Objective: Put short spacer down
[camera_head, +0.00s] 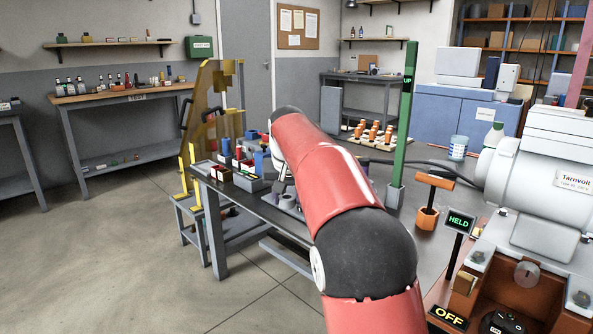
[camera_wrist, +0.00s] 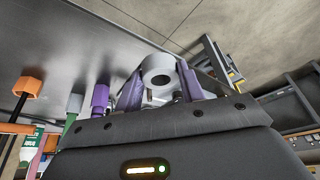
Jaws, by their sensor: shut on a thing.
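My gripper (camera_wrist: 160,92) shows in the wrist view with its two purple fingers on either side of a pale grey ring with a dark hole. I take this ring to be the short spacer (camera_wrist: 159,63). The gripper is shut on it, over or near the dark table top; I cannot tell whether the spacer touches the surface. In the head view my red arm hides most of the gripper (camera_head: 280,183). A grey round part (camera_head: 288,203) shows just below it at the table's near-left edge; I cannot tell whether this is the held spacer.
Small bins (camera_head: 247,181) with coloured parts stand left of my gripper on the table (camera_head: 408,205). A green post (camera_head: 404,110), an orange-handled tool (camera_head: 428,215) and a white machine (camera_head: 540,190) stand to the right. A tray of orange-topped parts (camera_head: 372,144) lies behind.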

